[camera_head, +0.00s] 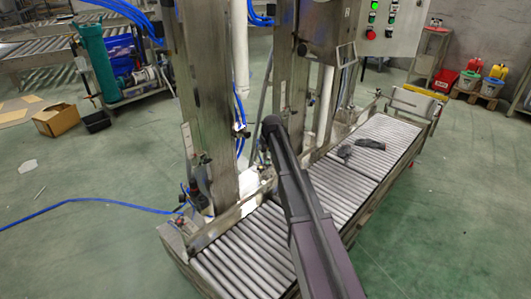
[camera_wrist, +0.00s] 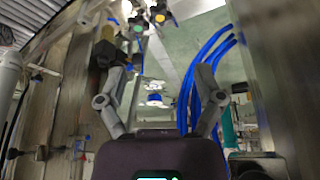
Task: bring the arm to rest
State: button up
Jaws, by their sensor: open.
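My gripper (camera_wrist: 158,85) shows in the wrist view with its two grey fingers spread apart. Nothing is held between them. My dark arm (camera_head: 305,215) rises in the head view from the bottom edge over the roller conveyor towards the steel columns. Its far end stands close to the columns, and the gripper itself cannot be made out there. In the wrist view, steel framework flanks the gripper on both sides. Blue hoses (camera_wrist: 203,85) run behind the right finger; whether they touch it I cannot tell.
The roller conveyor (camera_head: 240,252) runs under the arm, with dark pieces (camera_head: 370,144) lying on its far part. A steel column (camera_head: 203,100) stands left of the arm. A control box (camera_head: 390,25) is behind. Green floor (camera_head: 90,220) is mostly clear at left, crossed by a blue hose.

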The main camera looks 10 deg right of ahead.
dwell(0.3)
jog(key=s+f+m+g, duration=0.15)
jog(key=s+g, duration=0.25)
jog(key=s, duration=3.5)
notch_tip(320, 180, up, 22)
jog(key=p, duration=2.1)
jog(key=shift+a+h+p, duration=0.35)
jog(key=shift+a+h, duration=0.05)
jog(key=shift+a, duration=0.05)
jog(key=shift+f+m, duration=0.15)
jog(key=shift+m, duration=0.1)
jog(key=shift+c, duration=0.5)
